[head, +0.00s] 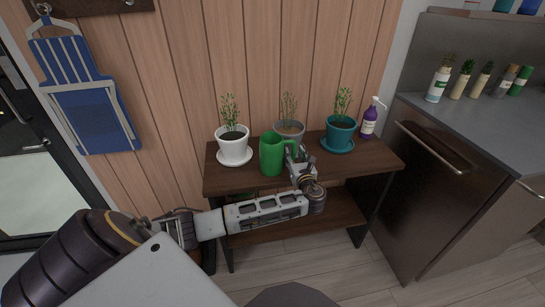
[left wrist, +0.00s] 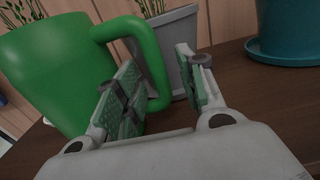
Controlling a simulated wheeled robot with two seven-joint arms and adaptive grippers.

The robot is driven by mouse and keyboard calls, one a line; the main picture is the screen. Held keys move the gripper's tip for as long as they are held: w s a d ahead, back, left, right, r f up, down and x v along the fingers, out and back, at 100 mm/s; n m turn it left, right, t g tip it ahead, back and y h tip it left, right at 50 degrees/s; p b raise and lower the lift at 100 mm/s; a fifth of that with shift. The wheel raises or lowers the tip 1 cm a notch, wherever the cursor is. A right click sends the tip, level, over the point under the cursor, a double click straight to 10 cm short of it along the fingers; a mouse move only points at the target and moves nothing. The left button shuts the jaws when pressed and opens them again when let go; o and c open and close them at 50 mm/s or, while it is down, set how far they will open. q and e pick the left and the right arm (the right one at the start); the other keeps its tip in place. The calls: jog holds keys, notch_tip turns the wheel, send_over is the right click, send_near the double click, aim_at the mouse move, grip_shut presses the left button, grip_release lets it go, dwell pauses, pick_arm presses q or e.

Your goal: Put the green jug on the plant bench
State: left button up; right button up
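The green jug (head: 272,155) stands upright on the dark wooden top of the plant bench (head: 225,182), near its front edge. Its handle faces right. My left gripper (head: 298,158) is at the handle side of the jug. In the left wrist view the jug (left wrist: 50,70) fills the left side. There the two fingers of my left gripper (left wrist: 160,92) are apart, with the lower part of the handle (left wrist: 158,85) between them and a gap showing beside the right finger. The jug's base is partly hidden in the wrist view. My right gripper is not in view.
On the bench, a white pot (head: 233,148) stands left of the jug, a grey pot (head: 291,130) behind it, and a teal pot (head: 340,133) and purple spray bottle (head: 370,120) to the right. A counter (head: 480,130) with several bottles stands at right.

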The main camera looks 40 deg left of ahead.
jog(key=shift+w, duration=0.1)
pick_arm(q)
grip_shut()
dwell(0.3)
jog(key=shift+r, duration=0.2)
jog(key=shift+r, duration=0.55)
notch_tip(320, 180, up, 9)
jog(key=p, duration=0.2)
jog(key=shift+f+p, duration=0.15)
jog(key=shift+p, duration=0.25)
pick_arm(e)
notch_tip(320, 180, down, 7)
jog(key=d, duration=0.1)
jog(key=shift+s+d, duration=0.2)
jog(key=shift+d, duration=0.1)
